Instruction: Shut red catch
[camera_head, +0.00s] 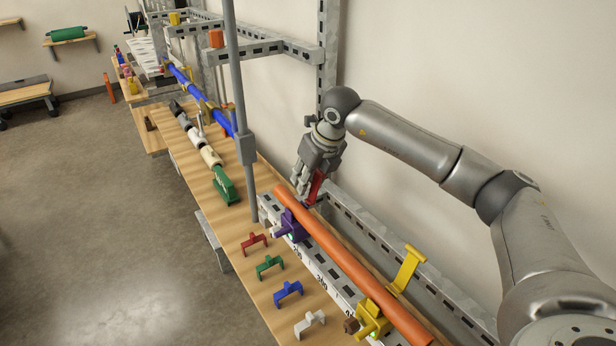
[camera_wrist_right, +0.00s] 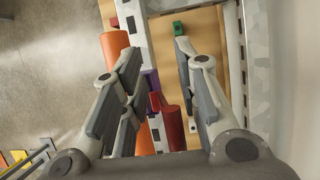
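The red catch (camera_head: 317,188) stands raised beside the purple clamp (camera_head: 291,226) at the far end of the orange pipe (camera_head: 345,258). In the right wrist view, the red catch (camera_wrist_right: 172,127) shows between the spread fingers, with the orange pipe (camera_wrist_right: 116,48) and a bit of purple to its left. My right gripper (camera_head: 308,183) is open and points down over the catch, its fingers partly hiding it. I cannot tell whether a finger touches it. My left gripper is out of view.
A yellow clamp (camera_head: 371,318) holds the pipe's near end, its yellow catch (camera_head: 407,267) raised. Red (camera_head: 254,243), green (camera_head: 269,266), blue (camera_head: 288,293) and white (camera_head: 309,323) brackets lie on the wooden bench. A grey post (camera_head: 244,150) stands left of my right gripper.

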